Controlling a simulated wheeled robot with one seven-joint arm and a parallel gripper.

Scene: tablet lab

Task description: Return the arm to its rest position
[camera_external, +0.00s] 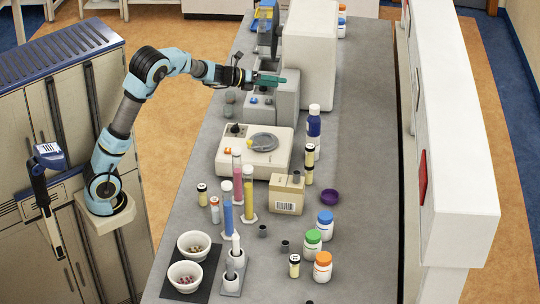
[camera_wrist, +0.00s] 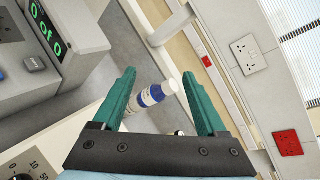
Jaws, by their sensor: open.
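My gripper (camera_external: 272,79) is at the end of my raised arm, which reaches over the left edge of the grey bench (camera_external: 366,180) in the external view. It is near the front of a grey-white machine (camera_external: 287,95). In the wrist view my gripper (camera_wrist: 164,100) shows two green fingers spread apart with nothing held between them. A white bottle with a blue label (camera_wrist: 154,95) shows beyond and between the fingers, apart from them. What seems to be the same blue bottle (camera_external: 313,124) stands upright on the bench in the external view.
A balance (camera_external: 251,157) with a round pan stands below my gripper. Coloured cylinders (camera_external: 248,195), a cardboard box (camera_external: 287,195), capped jars (camera_external: 326,222) and two white bowls (camera_external: 186,277) stand nearer the camera. A white partition (camera_external: 455,150) runs along the right. The bench's right strip is clear.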

